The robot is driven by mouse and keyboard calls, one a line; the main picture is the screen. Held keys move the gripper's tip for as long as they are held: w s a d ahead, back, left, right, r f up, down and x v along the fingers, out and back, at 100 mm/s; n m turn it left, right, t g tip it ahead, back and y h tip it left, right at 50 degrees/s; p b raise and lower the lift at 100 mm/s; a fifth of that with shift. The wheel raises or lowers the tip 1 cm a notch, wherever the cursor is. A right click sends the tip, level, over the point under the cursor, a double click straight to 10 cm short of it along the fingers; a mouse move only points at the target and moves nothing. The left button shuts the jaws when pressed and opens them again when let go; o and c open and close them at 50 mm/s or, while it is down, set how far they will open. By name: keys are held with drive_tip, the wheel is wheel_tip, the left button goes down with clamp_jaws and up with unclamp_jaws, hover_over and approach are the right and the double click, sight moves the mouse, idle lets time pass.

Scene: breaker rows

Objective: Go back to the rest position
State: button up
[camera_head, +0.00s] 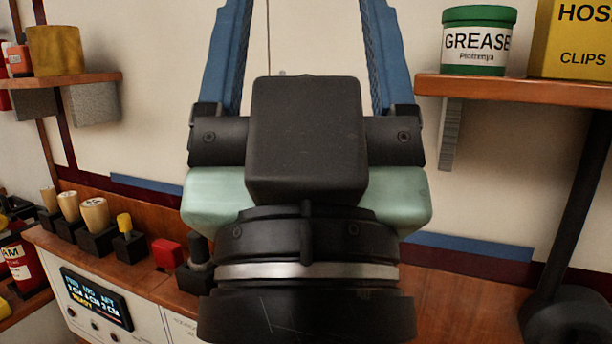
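My gripper (308,20) fills the middle of the head view and points up toward the top edge. Its two blue fingers stand wide apart, with bare wall showing between them. The fingertips are cut off by the top of the picture. I see nothing held in the visible part of the gap. Behind the gripper at the left, a row of breaker switches stands on a wooden ledge: several with pale wooden handles (95,214), one with a yellow handle (124,222) and one red (167,254). The gripper body hides the ledge's middle.
A control box with a lit display (96,299) is at lower left. A right shelf (520,90) holds a green grease can (479,42) and a yellow box (575,40). A left shelf (90,80) holds a yellowish container (55,50). A red can (22,262) stands far left.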

wheel_tip(320, 180, up, 26)
drive_tip(key=p, duration=2.3)
drive_tip(key=shift+f+p, duration=0.15)
drive_tip(key=shift+p, duration=0.25)
